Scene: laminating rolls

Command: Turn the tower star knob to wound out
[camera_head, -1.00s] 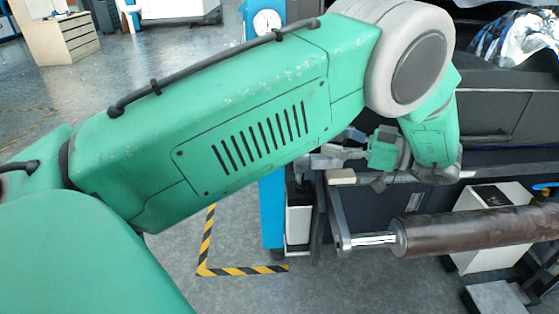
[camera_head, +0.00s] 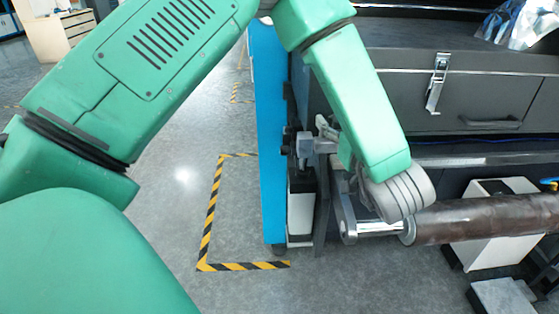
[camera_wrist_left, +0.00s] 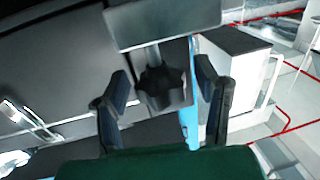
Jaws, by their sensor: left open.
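The star knob (camera_wrist_left: 160,86) is dark and lobed. In the left wrist view it sits on a short stem under a grey block (camera_wrist_left: 163,22). My left gripper (camera_wrist_left: 161,70) is open, with one dark finger on each side of the knob and visible gaps between. In the head view, my left gripper (camera_head: 328,132) is partly hidden by my own wrist, beside the upright at the left end of the machine. I cannot make out the star knob clearly there. My right gripper is in neither view.
A brown roll (camera_head: 485,218) on a shaft lies just right of and below my left wrist. A blue column (camera_head: 264,130) stands left of the gripper. A dark cabinet with a latch (camera_head: 437,84) is behind. Floor inside the striped tape (camera_head: 212,215) is clear.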

